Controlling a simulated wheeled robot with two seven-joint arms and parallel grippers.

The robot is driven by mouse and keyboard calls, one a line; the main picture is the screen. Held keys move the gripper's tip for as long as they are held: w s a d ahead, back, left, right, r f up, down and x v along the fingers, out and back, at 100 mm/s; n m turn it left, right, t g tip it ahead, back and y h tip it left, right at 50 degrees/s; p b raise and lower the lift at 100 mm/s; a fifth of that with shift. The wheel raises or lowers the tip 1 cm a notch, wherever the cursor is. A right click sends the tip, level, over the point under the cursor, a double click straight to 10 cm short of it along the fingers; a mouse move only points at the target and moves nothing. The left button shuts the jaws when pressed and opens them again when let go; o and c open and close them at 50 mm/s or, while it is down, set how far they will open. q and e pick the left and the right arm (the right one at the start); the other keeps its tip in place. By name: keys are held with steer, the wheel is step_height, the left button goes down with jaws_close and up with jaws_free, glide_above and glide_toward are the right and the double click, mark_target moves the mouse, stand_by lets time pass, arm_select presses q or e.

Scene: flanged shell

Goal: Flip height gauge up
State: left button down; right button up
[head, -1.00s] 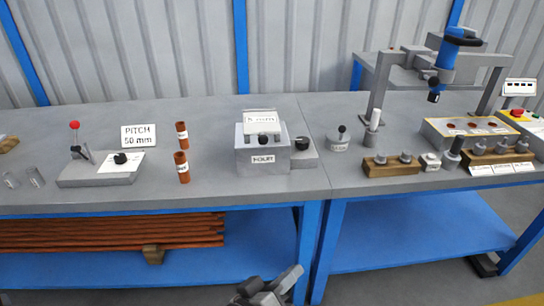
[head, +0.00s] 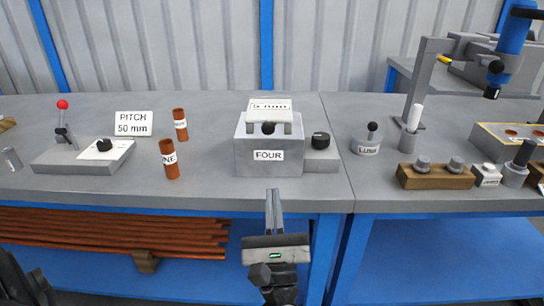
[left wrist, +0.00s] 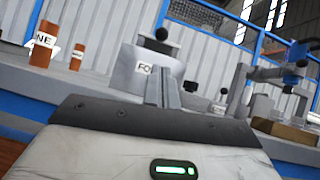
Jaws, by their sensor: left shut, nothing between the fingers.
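A grey box labelled FOUR (head: 268,155) stands on the bench, with a black ball knob (head: 268,128) at its upper front and a tilted white printed plate (head: 270,105) on top. A black dial (head: 320,140) sits on a grey block at its right. I cannot tell for sure which part is the height gauge. My left gripper (head: 273,195) is shut and empty, in front of the bench edge and below the box, apart from it. In the left wrist view its fingers (left wrist: 162,75) overlap the box (left wrist: 140,80), whose black knob (left wrist: 161,34) shows above.
Two brown tubes (head: 169,158) and a PITCH 50 mm sign (head: 133,124) stand left of the box. Further left is a base with a red-ball lever (head: 63,105). Right are a knobbed LUBE pot (head: 366,146) and a wooden block with pegs (head: 435,177). Bench in front of the box is narrow.

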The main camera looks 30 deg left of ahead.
arm_select(q)
steer(key=p+x, duration=0.2)
steer(key=x, duration=0.7)
steer(key=shift+w+r, duration=0.1)
steer(key=shift+w+a+r, duration=0.2)
steer(key=shift+w+a, duration=0.05)
arm_select(e)
steer(key=r, duration=0.3)
steer(key=shift+s+d+r+t, duration=0.1)
steer(key=shift+d+r+t, duration=0.25)
steer(key=shift+d+t, duration=0.05)
steer(key=shift+s+f, duration=0.1)
